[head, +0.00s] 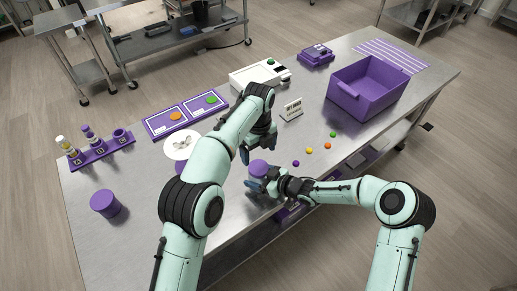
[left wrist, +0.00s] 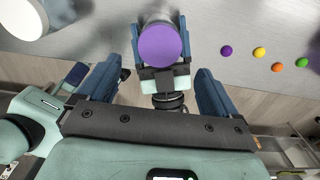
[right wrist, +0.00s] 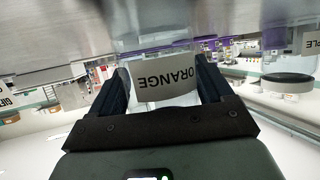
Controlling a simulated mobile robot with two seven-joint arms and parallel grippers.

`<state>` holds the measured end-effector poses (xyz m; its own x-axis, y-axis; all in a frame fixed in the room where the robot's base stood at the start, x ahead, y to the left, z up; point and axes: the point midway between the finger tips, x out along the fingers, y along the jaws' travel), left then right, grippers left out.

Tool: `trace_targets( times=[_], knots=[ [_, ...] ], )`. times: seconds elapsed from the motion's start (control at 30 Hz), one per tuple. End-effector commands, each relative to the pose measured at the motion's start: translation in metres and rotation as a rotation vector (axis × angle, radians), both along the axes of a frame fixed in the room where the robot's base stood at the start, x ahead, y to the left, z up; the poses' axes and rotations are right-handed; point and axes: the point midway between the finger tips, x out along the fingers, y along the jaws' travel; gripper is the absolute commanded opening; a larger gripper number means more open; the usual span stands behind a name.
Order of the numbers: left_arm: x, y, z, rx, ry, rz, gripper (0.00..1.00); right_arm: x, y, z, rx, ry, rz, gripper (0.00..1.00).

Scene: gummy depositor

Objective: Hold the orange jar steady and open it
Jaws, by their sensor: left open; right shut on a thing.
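The orange jar, a clear jar with a white label reading ORANGE (right wrist: 165,82), stands on the table between my right gripper's fingers. Its round purple lid (head: 258,168) is on top and shows from above in the left wrist view (left wrist: 160,44). My right gripper (head: 262,184) is shut around the jar's body below the lid. My left gripper (head: 254,150) is open above the jar. In the left wrist view its blue fingers (left wrist: 158,68) spread wide to either side of the lid and my right gripper, apart from the lid.
Several coloured balls lie right of the jar, including a purple one (head: 296,163) and a green one (head: 333,134). A purple bin (head: 342,101) stands at the right back.

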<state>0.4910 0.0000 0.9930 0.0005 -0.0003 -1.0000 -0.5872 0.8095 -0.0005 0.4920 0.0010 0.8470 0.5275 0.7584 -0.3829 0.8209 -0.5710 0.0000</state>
Motion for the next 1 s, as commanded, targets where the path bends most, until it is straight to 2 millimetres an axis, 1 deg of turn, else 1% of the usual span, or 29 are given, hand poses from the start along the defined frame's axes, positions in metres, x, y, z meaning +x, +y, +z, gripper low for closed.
trace_targets(
  times=[0.3, 0.43, 0.6, 0.87, 0.97, 1.0],
  knots=[
    [-0.001, 0.0, -0.048, 0.001, 0.003, -0.001, 0.93, 0.0, 0.0, 0.0, 0.001, -0.001, 0.0, 0.0],
    [-0.001, 0.0, -0.064, 0.001, 0.003, -0.001, 0.93, 0.0, 0.0, 0.0, 0.001, -0.001, 0.0, 0.0],
    [-0.001, 0.0, -0.074, 0.0, 0.001, 0.0, 0.93, 0.0, 0.0, 0.0, 0.001, -0.001, 0.0, 0.0],
    [0.0, 0.0, -0.075, -0.001, 0.001, 0.001, 0.93, 0.0, 0.0, 0.0, 0.001, -0.001, 0.0, 0.0],
    [0.0, 0.0, -0.075, 0.0, 0.001, 0.001, 0.63, 0.0, 0.0, 0.0, 0.001, -0.001, 0.0, 0.0],
    [0.0, 0.0, -0.075, 0.0, 0.001, 0.001, 0.5, 0.0, 0.0, 0.0, 0.001, -0.001, 0.0, 0.0]
  ],
)
